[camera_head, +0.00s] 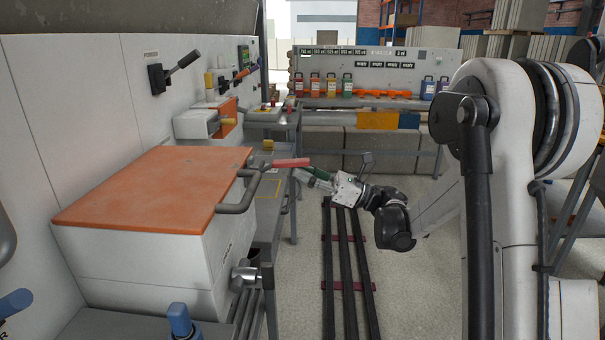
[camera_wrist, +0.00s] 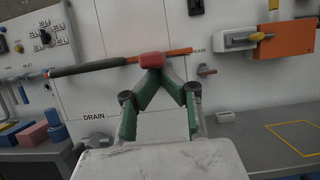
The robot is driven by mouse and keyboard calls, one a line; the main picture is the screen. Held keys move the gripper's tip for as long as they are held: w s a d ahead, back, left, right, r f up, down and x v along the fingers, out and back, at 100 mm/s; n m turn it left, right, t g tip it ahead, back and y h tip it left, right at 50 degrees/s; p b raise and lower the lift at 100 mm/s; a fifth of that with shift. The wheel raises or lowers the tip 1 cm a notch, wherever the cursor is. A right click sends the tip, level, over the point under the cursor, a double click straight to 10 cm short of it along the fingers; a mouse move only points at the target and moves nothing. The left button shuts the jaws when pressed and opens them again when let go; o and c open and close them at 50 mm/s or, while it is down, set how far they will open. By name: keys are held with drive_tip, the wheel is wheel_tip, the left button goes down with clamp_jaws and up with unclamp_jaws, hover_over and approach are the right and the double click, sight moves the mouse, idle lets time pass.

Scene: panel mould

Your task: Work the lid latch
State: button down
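The orange lid (camera_head: 150,188) lies flat and closed on a white box at the left of the head view. A grey tubular handle (camera_head: 237,208) runs along its right side. A red bar-shaped grip (camera_head: 291,162), apparently the latch handle, sticks out to the right near the lid's far right corner. In the wrist view its end shows as a red block (camera_wrist: 152,60). My gripper (camera_head: 312,173) is at the grip's right end. Its green fingers (camera_wrist: 158,76) converge on the red block and appear shut on it. The exact contact and the latch's base are hidden.
A blue-topped knob (camera_head: 180,320) stands near the box. Dark rails (camera_head: 343,270) run along the floor, with open floor beside them.

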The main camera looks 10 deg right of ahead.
drive_tip(key=shift+r, duration=0.2)
drive_tip(key=f+b+v, duration=0.1)
drive_tip(key=v, duration=1)
drive_tip(key=shift+f, duration=0.5)
drive_tip(key=shift+r, duration=0.1)
